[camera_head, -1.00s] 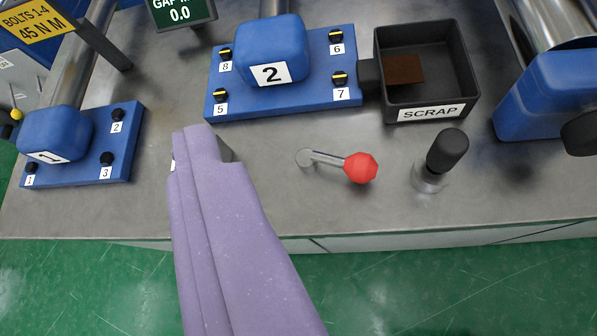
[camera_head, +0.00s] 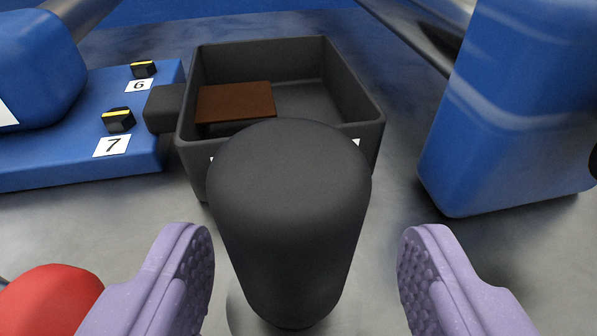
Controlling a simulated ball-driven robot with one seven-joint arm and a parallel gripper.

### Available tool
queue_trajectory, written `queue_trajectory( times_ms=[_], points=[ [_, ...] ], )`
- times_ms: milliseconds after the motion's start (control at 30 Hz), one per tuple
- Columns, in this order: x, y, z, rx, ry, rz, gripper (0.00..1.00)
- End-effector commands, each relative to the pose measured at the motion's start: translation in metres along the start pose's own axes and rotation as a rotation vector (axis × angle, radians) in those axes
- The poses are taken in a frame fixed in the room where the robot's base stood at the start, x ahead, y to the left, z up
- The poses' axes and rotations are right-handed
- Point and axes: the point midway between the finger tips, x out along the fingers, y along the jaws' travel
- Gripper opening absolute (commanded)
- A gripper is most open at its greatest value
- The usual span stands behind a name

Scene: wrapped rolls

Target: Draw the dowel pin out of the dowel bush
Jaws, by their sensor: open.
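The dowel pin's black knob (camera_head: 288,205) stands upright in the lower middle of the view, close to the camera. The dowel bush (camera_head: 240,305) shows only as a grey metal edge at the knob's lower left; the rest of it is hidden behind the knob. My gripper (camera_head: 307,265) is open, with one purple, studded finger on each side of the knob. There is a clear gap between each finger and the knob, so neither appears to touch it.
Behind the knob is a black scrap box (camera_head: 372,120) holding a brown plate (camera_head: 235,101). A blue block (camera_head: 500,120) stands at right. A blue base with bolts 6 and 7 (camera_head: 118,120) is at left. A red knob (camera_head: 50,300) sits beside my left finger.

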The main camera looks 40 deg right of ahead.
Motion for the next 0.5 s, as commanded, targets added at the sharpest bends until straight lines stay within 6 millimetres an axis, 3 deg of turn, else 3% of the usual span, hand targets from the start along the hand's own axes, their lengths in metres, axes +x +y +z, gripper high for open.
queue_trajectory(
  times_ms=[200,500],
  points=[
    [0.034,-0.004,-0.002,0.001,0.0,0.001,0.63],
    [0.039,-0.004,-0.004,0.0,0.0,-0.001,0.61]
  ],
)
